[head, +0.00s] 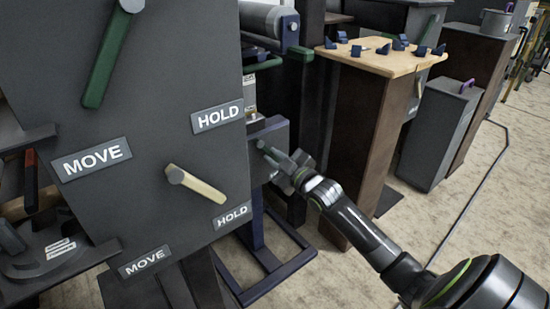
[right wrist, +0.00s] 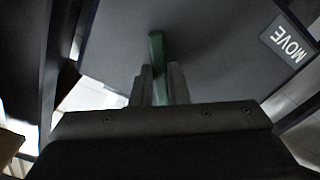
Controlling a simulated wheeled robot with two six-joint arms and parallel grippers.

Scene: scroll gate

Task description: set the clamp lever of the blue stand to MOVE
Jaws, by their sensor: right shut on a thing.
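The blue stand (head: 258,228) is right of the large grey panel, with a grey box (head: 277,134) on it. A green clamp lever (head: 268,150) is on that box. My right gripper (head: 296,166) is shut on this lever. In the right wrist view the green lever (right wrist: 157,50) rises between the two fingers (right wrist: 160,84), and a MOVE label (right wrist: 289,39) is on the grey face to the upper right. The lever's pivot is not clear in either view. My left gripper is not in view.
A large grey panel (head: 140,165) at the left carries another green lever (head: 105,62), a cream lever (head: 195,184), and MOVE and HOLD labels. A wooden-topped cabinet (head: 385,62) with several blue pieces stands behind my right arm. Floor (head: 430,205) is open at the right, with a cable across it.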

